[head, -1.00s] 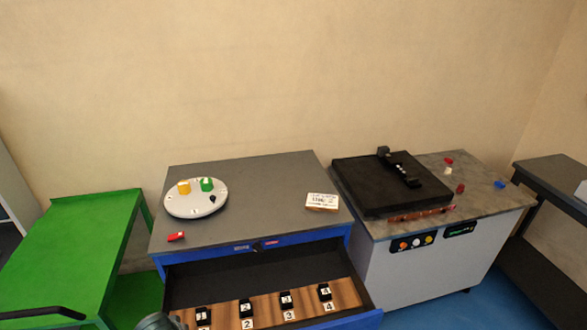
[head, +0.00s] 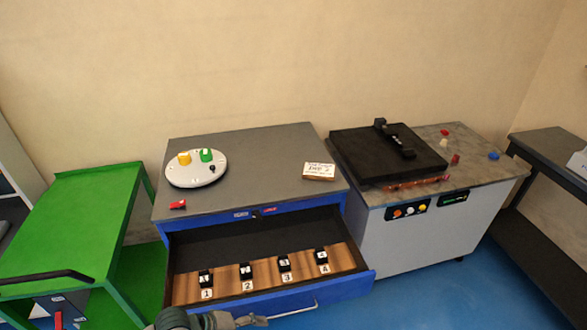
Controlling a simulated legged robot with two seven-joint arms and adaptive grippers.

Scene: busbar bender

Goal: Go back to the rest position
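One of my grippers (head: 235,320) shows at the bottom edge of the head view, just in front of the open drawer (head: 335,284) of the blue cabinet. It is dark grey and mostly cut off, and it looks apart from the drawer's contents. Whether its fingers are open or shut cannot be made out. Its arm comes in from the lower left, so I take it as my left one. My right gripper is out of view. The drawer holds several black blocks (head: 284,263) in a row on a wooden insert, with number labels 1 to 4.
The cabinet top (head: 255,150) carries a white disc (head: 197,175) with yellow and green pieces, a red piece (head: 178,205) and a label block (head: 319,171). A bending machine (head: 425,235) stands right, a green cart (head: 75,215) left. Blue floor is free at lower right.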

